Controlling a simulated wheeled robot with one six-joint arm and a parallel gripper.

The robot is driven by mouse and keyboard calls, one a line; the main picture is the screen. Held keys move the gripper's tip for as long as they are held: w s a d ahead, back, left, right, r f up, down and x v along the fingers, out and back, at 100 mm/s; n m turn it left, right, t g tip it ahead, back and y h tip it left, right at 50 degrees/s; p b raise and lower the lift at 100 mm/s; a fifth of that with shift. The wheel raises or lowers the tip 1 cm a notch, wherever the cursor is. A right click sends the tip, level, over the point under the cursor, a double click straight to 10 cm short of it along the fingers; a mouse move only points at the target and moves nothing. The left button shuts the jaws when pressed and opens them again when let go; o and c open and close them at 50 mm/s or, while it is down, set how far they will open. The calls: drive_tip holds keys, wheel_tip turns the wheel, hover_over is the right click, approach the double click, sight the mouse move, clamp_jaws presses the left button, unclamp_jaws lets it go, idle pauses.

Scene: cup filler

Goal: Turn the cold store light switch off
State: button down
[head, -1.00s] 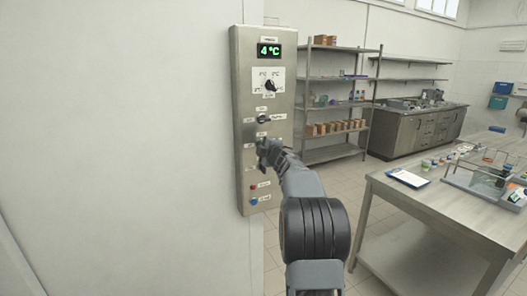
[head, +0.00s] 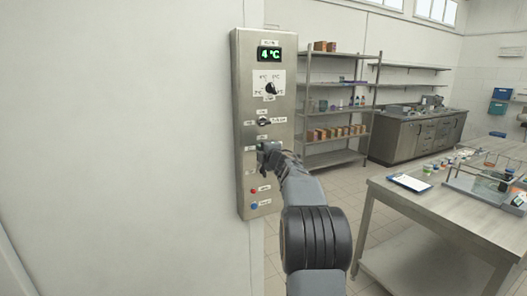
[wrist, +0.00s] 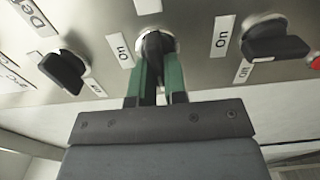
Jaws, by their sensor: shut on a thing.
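The steel control panel (head: 243,110) hangs on the white wall, with a green 4 °C display at its top. My gripper (head: 266,150) is at the panel's lower middle, in front of a switch that it mostly hides in the head view. In the wrist view my gripper (wrist: 157,85) has its green-lined fingers shut on a black switch knob (wrist: 154,44), with an "On" label beside it. Another black knob (wrist: 63,72) is to its left and a third (wrist: 276,42) to its right. I cannot read which switch is the cold store light.
On the panel are a dial (head: 271,88), a rotary switch (head: 263,122), a red button (head: 253,191) and a blue one (head: 254,206). A steel table (head: 450,200) stands at the right. Shelves (head: 335,100) stand behind.

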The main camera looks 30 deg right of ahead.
drive_tip(key=c, duration=1.2)
unclamp_jaws()
drive_tip(key=shift+o, duration=0.2)
drive_tip(key=shift+s, duration=0.1)
drive_tip(key=s+a+b, duration=0.2)
drive_tip(key=s, duration=1.1)
drive_tip(key=shift+s, duration=0.25)
